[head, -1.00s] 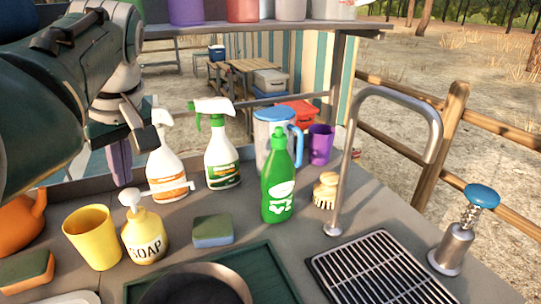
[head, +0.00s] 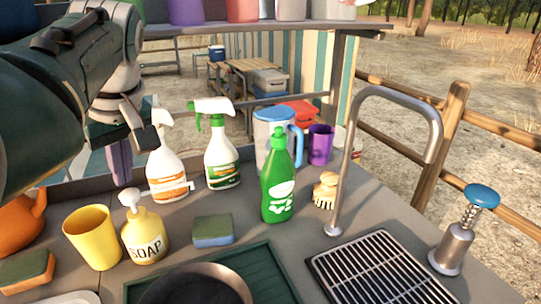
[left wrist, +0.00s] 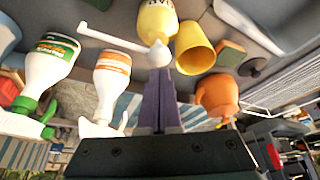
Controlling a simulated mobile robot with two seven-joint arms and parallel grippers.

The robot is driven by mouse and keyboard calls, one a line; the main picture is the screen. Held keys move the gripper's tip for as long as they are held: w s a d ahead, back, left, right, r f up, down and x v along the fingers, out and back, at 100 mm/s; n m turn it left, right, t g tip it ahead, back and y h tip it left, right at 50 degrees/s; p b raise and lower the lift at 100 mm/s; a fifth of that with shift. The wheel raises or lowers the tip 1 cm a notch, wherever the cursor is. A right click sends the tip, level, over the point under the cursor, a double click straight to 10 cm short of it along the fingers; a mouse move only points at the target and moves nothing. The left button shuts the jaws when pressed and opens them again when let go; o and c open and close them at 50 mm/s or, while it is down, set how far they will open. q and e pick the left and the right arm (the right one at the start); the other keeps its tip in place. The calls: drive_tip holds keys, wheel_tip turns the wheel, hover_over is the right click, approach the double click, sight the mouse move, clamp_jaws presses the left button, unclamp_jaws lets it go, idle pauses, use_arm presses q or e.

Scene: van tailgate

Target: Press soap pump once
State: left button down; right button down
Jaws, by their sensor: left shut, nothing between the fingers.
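The soap pump is a yellow bottle (head: 146,238) marked SOAP with a white pump head (head: 130,197) and a long white spout pointing right. It stands upright on the grey counter. My left gripper (head: 121,182) points down with its purple fingers shut and empty, the tips just above or behind the pump head. In the left wrist view the fingertips (left wrist: 161,72) are close to the white pump head (left wrist: 158,54), with the yellow bottle (left wrist: 157,20) beyond. I cannot tell whether they touch. My right gripper is not in view.
A yellow cup (head: 92,238) stands left of the soap, and a sponge (head: 212,232) lies to its right. Spray bottles (head: 166,168) stand behind. A dark pan (head: 195,287) is in front. A green bottle (head: 278,185) and a tap (head: 345,170) stand further right.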

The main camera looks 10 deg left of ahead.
sight(128, 192)
use_arm(q)
drive_tip(key=shift+f, duration=0.15)
drive_tip(key=shift+f+b, duration=0.95)
drive_tip(key=shift+f, duration=0.45)
drive_tip(key=shift+r, duration=0.1)
drive_tip(key=shift+r+p, duration=1.4)
drive_tip(key=shift+p, duration=0.15)
drive_tip(key=shift+r, duration=0.1)
wheel_tip(128, 192, up, 6)
drive_tip(key=p, duration=0.6)
drive_tip(key=shift+p, duration=0.3)
